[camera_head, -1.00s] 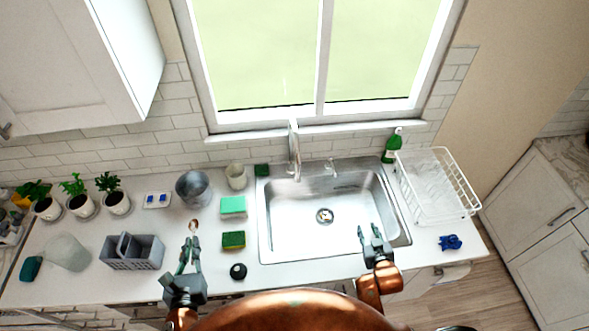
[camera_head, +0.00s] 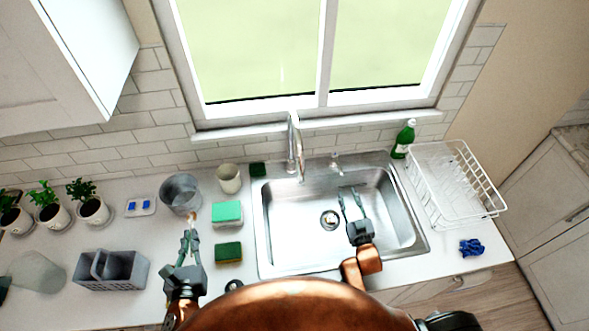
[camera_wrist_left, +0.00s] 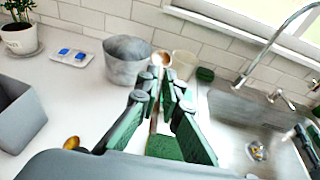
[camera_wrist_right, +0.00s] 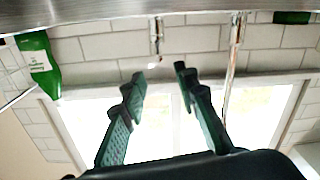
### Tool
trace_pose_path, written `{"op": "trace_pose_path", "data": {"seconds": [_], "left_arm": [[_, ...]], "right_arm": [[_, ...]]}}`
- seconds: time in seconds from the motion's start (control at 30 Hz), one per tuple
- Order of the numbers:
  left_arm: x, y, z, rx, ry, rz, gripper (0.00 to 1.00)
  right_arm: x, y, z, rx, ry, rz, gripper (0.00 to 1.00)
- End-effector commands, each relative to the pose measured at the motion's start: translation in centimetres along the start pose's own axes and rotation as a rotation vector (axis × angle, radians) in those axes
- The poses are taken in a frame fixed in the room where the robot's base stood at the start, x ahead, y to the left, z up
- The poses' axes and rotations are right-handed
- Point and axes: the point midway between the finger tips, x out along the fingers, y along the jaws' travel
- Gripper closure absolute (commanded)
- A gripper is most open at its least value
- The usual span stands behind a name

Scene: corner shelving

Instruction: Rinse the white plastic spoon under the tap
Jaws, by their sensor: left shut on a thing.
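My left gripper (camera_head: 190,238) is shut on a spoon (camera_head: 192,217), held above the counter left of the sink. In the left wrist view the spoon's small pale-and-brownish bowl (camera_wrist_left: 160,59) sticks out past the fingertips, and a brownish handle runs between the fingers; its exact colour is hard to tell. The chrome tap (camera_head: 292,150) stands behind the steel sink (camera_head: 290,240); no running water shows. My right gripper (camera_head: 350,191) is open and empty over the right part of the basin. The right wrist view shows its fingers apart and the tap (camera_wrist_right: 235,65) upside down.
Left of the sink are a grey metal pot (camera_head: 180,194), a cream cup (camera_head: 229,178), a green sponge (camera_head: 227,211) and a darker one (camera_head: 228,252). A grey caddy (camera_head: 112,270) stands further left. A white dish rack (camera_head: 460,190) and green bottle (camera_head: 403,140) are on the right.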

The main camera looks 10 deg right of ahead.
Motion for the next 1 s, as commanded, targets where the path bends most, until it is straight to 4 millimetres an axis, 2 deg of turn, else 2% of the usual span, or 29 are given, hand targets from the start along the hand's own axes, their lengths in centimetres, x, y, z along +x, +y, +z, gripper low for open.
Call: {"op": "trace_pose_path", "data": {"seconds": [0.17,0.6,0.8,1.0], "left_arm": [[0.4,-0.2,-0.9,0.002,0.000,-0.005,1.00],[1.6,-0.2,-5.0,0.002,0.005,-0.005,1.00],[1.9,-0.2,-5.8,0.001,0.006,-0.004,1.00],[1.9,-0.1,-5.8,0.001,0.006,-0.003,1.00]], "right_arm": [[1.6,0.2,0.2,-0.001,0.003,0.004,0.72],[9.6,0.3,0.4,0.000,0.001,0.005,0.72],[11.5,0.3,0.3,0.000,-0.001,0.004,0.72],[11.9,0.2,0.1,0.000,-0.001,0.004,0.72]]}}
